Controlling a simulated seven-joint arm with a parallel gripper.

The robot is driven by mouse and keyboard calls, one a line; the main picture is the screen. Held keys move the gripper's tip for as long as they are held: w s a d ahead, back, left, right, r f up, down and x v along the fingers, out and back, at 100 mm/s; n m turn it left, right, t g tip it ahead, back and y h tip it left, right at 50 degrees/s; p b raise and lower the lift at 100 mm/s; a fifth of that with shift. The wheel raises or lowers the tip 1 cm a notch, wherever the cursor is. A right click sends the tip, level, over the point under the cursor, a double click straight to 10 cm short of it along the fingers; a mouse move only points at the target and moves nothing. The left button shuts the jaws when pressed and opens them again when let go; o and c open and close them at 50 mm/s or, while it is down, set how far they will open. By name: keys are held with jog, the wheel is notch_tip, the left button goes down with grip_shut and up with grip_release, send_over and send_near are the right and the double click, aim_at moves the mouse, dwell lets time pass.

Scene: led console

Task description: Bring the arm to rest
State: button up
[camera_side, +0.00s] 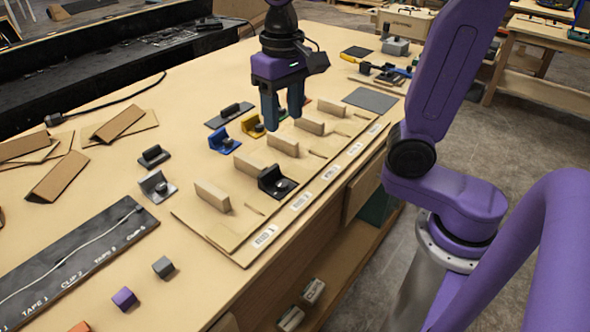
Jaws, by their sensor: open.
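My gripper (283,112) points down with its two dark fingers apart and nothing visible between them. It hangs above the far part of the wooden board (215,228), near the yellow bracket. My purple arm stands at the right of the picture. Whether the fingertips touch anything below cannot be told from this one view, but they appear to be in the air.
The board carries several upright wooden blocks (212,195) and a black bracket (275,181). A blue bracket (224,141), a yellow bracket (250,125) and a silver bracket (157,187) stand left of it. A labelled dark strip (75,255) and small cubes (124,298) lie at front left.

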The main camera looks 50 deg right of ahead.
jog(key=s+d+f+n, duration=0.2)
jog(key=s+f+n, duration=0.2)
jog(key=s+n, duration=0.3)
jog(key=s+d+f+n, duration=0.2)
jog(key=s+f+n, duration=0.3)
jog(key=s, duration=0.6)
jog(key=shift+d+n, duration=0.3)
jog(key=shift+n, duration=0.6)
